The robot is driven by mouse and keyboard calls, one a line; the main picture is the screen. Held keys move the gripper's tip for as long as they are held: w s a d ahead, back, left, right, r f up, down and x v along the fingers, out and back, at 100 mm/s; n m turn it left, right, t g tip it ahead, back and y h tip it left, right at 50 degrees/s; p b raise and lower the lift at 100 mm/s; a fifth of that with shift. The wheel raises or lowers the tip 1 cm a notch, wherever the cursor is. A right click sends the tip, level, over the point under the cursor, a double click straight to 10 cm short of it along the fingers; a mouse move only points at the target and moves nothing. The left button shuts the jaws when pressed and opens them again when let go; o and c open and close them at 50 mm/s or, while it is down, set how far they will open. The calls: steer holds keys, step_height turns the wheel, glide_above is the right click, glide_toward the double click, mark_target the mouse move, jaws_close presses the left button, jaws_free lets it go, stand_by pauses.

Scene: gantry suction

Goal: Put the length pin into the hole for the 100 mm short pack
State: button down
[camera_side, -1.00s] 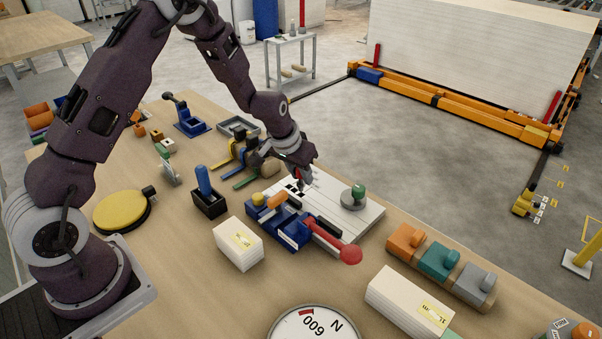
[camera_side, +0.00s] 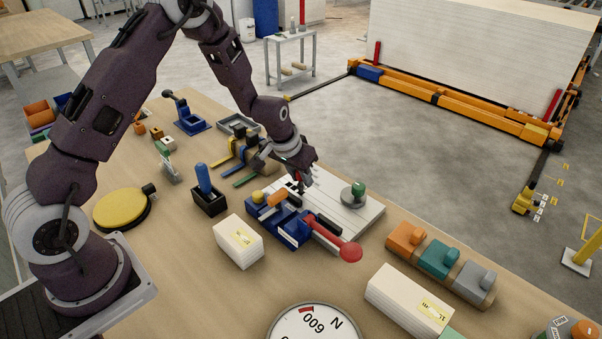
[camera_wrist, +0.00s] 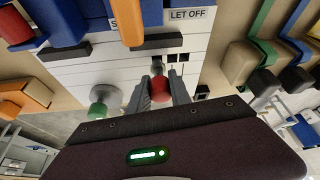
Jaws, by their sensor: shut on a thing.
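My gripper (camera_wrist: 160,92) is shut on the red-headed length pin (camera_wrist: 159,87), seen between its fingers in the wrist view. In the side view my gripper (camera_side: 302,186) is low over the white plate (camera_side: 368,213), close to the plate's left part. Small dark square holes (camera_wrist: 183,57) show in the plate just beyond and to the right of the pin in the wrist view. Another dark square (camera_wrist: 202,91) lies to the right of the fingers. I cannot read which hole is the 100 mm short pack one. The pin's lower end is hidden, so I cannot tell whether it is in a hole.
A blue fixture with a red-ball lever (camera_side: 350,253) stands at the plate's near edge. A green-knobbed grey disc (camera_side: 354,195) sits on the plate to the right. Yellow, blue and green hooked tools (camera_side: 246,180) lie left of the plate. A white pack (camera_side: 238,242) stands nearer.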

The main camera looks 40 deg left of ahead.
mark_target(298, 174)
steer(key=shift+f, duration=0.95)
steer(key=c, duration=1.1)
jaws_free()
steer(key=v, duration=0.7)
